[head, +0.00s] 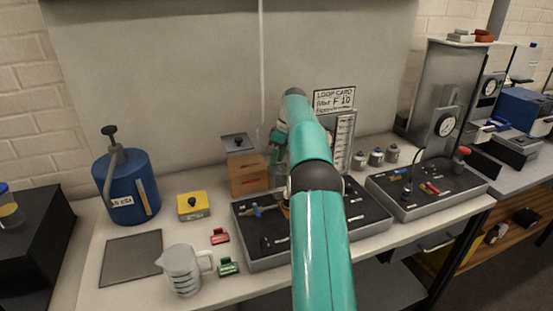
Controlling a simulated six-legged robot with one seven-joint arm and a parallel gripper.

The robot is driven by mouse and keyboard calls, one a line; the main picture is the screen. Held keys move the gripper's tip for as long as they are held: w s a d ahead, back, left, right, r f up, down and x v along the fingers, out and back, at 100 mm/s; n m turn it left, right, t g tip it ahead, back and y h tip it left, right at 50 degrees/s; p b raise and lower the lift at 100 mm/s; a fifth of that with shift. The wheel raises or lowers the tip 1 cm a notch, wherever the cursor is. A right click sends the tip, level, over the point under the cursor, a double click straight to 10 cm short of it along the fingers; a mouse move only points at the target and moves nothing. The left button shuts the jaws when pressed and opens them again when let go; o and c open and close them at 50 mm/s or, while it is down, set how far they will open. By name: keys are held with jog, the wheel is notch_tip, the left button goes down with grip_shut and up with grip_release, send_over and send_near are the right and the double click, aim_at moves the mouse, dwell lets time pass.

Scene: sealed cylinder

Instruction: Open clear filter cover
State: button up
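My teal arm crosses the middle of the head view and bends down behind its own links. My gripper (276,162) is small and partly hidden, above the back left part of a dark panel with a grey frame (262,240). I cannot tell whether its fingers are open or shut, or whether they touch anything. I cannot pick out the clear filter cover with certainty; my arm hides the middle of the panel. A card (334,99) reading "LOOP CARD" and "filter F 10" stands behind the panel.
A wooden box (248,178) stands left of my gripper. A blue tank (127,187), yellow block (193,206), clear jug (183,272), red clip (220,236) and green clip (228,266) are further left. A second panel (425,190) with a gauge is right.

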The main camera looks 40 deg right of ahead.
jog(key=shift+a+f, duration=0.25)
jog(key=shift+r, duration=0.1)
jog(key=r, duration=0.3)
jog(key=shift+s+a+r, duration=0.1)
jog(key=shift+s+r, duration=0.15)
jog(key=s+r, duration=0.1)
jog(key=r, duration=0.1)
jog(key=s+a+r, duration=0.2)
jog(key=s+r, duration=0.1)
jog(key=shift+a+r, duration=0.25)
jog(key=shift+r, duration=0.1)
jog(key=s+a+r, duration=0.3)
jog(key=s+a, duration=0.1)
jog(key=s, duration=0.3)
jog(key=shift+s+a+r, duration=0.25)
